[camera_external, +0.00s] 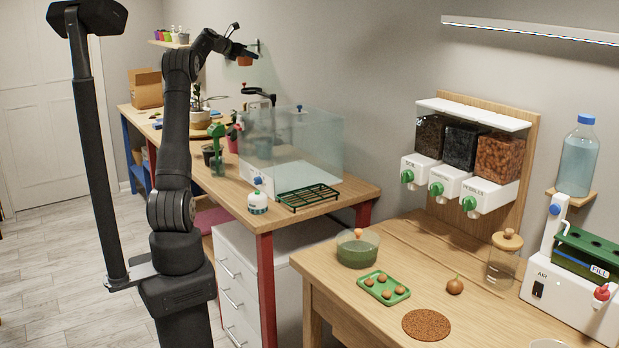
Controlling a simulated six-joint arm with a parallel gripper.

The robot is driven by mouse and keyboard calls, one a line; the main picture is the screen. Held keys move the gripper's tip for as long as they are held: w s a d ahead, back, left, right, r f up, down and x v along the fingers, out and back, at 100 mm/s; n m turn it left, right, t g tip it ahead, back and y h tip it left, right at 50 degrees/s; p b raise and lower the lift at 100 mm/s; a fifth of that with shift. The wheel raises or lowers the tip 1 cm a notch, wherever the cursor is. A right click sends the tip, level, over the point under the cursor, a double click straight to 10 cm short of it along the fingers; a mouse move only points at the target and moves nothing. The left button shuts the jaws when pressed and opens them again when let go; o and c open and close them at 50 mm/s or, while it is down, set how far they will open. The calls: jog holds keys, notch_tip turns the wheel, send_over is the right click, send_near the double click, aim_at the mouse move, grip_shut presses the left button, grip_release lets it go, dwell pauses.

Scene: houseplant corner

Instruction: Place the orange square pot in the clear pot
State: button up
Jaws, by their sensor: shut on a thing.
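My gripper (244,53) is raised high above the far workbench, close to the back wall. It is shut on a small orange pot (245,61), which hangs below the fingers, clear of any surface. The pot is small in the picture, and its square shape is hard to make out. I cannot pick out the clear pot with certainty among the crowded things on the far bench.
A clear glass tank (318,150) stands on the far bench (235,205), with a green rack (308,197) before it. A plant in a pale pot (199,118) stands behind. Small coloured pots (175,37) line a wall shelf. The nearer table (330,285) holds several items.

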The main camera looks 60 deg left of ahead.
jog(key=s+a+f+n+y, duration=0.1)
jog(key=s+a+n+y, duration=0.1)
jog(key=s+a, duration=1)
jog(key=shift+g, duration=0.3)
jog(key=f, duration=1.1)
jog(key=d+f, duration=0.1)
jog(key=f, duration=2.3)
jog(key=shift+s+d+f, duration=0.1)
jog(key=shift+s+d, duration=0.1)
jog(key=shift+s, duration=0.05)
jog(key=o, duration=1)
jog(key=shift+f, duration=0.15)
jog(key=shift+s+r+y, duration=0.2)
jog(key=shift+r+y, duration=0.1)
jog(key=v, duration=1.1)
jog(key=shift+s, duration=0.25)
jog(key=shift+d+r, duration=0.1)
jog(key=shift+r, duration=0.05)
